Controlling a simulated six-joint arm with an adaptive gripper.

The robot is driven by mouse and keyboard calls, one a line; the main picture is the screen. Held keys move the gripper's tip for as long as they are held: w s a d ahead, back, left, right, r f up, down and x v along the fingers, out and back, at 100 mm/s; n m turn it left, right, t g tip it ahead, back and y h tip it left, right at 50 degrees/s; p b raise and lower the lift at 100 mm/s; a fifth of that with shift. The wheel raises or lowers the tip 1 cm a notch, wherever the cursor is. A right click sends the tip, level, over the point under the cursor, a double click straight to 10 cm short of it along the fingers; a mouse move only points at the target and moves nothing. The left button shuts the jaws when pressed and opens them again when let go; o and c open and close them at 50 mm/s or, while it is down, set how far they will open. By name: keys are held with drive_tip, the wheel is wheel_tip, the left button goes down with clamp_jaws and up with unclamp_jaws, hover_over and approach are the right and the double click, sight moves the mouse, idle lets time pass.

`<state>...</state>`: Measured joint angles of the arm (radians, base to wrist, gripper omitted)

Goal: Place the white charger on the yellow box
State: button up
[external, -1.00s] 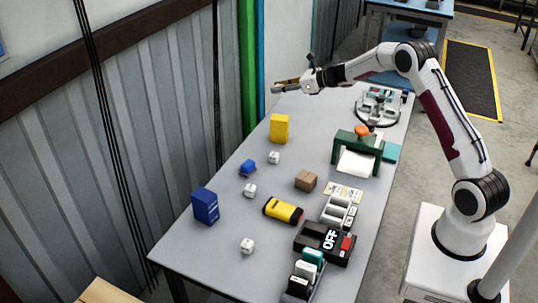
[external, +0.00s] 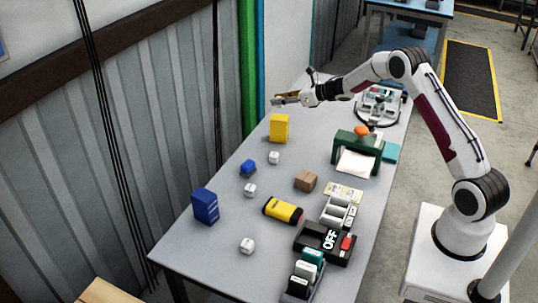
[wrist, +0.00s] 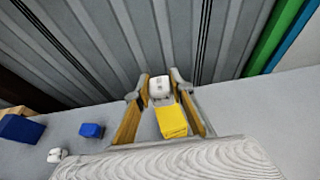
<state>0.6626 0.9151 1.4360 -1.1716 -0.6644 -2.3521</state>
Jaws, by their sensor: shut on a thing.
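My gripper (wrist: 163,86) is shut on a white charger (wrist: 160,88), held between its fingertips in the wrist view. In the external view my gripper (external: 284,99) is above the far end of the table, and the charger is too small there to make out clearly. The yellow box (external: 279,128) stands upright on the table just below the gripper, with a small gap visible between them.
Other white blocks (external: 274,157) stand on the table, with blue boxes (external: 205,206), a brown box (external: 306,181) and a yellow-black item (external: 283,210). A green stand (external: 344,146) is on the right. The corrugated wall (external: 150,130) runs close along the left.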

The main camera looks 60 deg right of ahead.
sight(280, 117)
drive_tip(key=shift+f, duration=0.5)
drive_tip(key=shift+f, duration=1.85)
drive_tip(key=shift+f, duration=0.2)
drive_tip(key=o, duration=1.1)
drive_tip(key=shift+r, duration=0.2)
drive_tip(key=shift+s+r, duration=0.15)
drive_tip(key=shift+s, duration=0.3)
drive_tip(key=v, duration=1.1)
